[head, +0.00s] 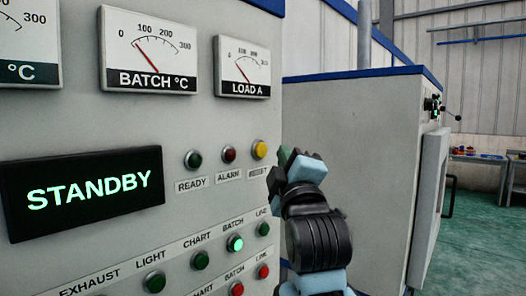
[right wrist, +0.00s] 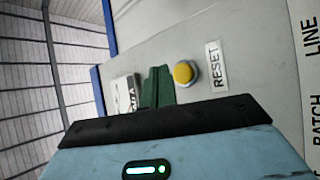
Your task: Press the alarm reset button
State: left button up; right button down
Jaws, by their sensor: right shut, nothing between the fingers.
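The yellow reset button (head: 259,149) sits on the grey control panel above a RESET label (head: 259,172), right of the red alarm lamp (head: 229,154) and the green ready lamp (head: 193,159). My right gripper (head: 285,158) is shut and empty, just right of the button in the head view. In the right wrist view the shut green fingertips (right wrist: 157,87) are beside the yellow button (right wrist: 183,73), with panel surface visible between them. I cannot tell the exact depth gap. My left gripper is not in view.
The panel has a STANDBY display (head: 82,190), a BATCH gauge (head: 150,52) and a LOAD gauge (head: 241,68). Rows of lamps or buttons, including a lit green one (head: 235,243), lie below. A grey cabinet (head: 345,130) stands to the right, with open green floor beyond.

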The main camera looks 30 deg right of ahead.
jog(key=shift+s+d, duration=0.25)
jog(key=shift+s, duration=0.4)
jog(key=shift+s+d, duration=0.25)
jog(key=shift+s, duration=0.35)
